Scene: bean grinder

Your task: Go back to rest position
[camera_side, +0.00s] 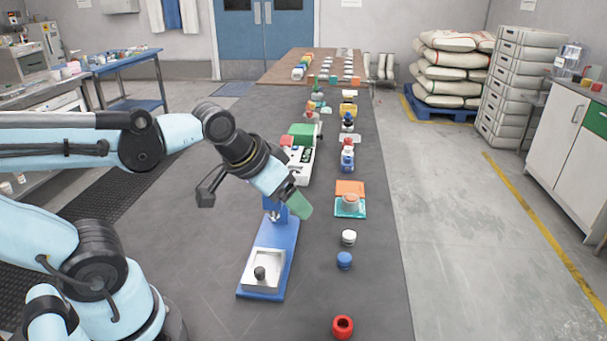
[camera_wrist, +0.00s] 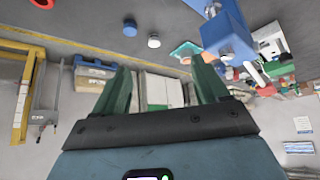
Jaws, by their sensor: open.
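My gripper (camera_side: 301,206) hangs above the dark table at the centre of the side view. Its green fingers point down and to the right, in front of the upper part of a blue stand (camera_side: 289,240). In the wrist view the two green fingers of my gripper (camera_wrist: 163,88) stand wide apart, with nothing between them. The blue stand has a metal tray (camera_side: 277,264) with a dark knob (camera_side: 259,272) on its base. The stand also shows at the upper right of the wrist view (camera_wrist: 228,35), apart from the fingers.
Right of the stand, a white lid (camera_side: 348,238), a blue piece (camera_side: 344,260) and a red ring (camera_side: 342,326) lie on the table (camera_side: 385,290). A teal tray (camera_side: 361,212) holds a small round container. A white-and-green machine (camera_side: 303,134) stands behind my gripper.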

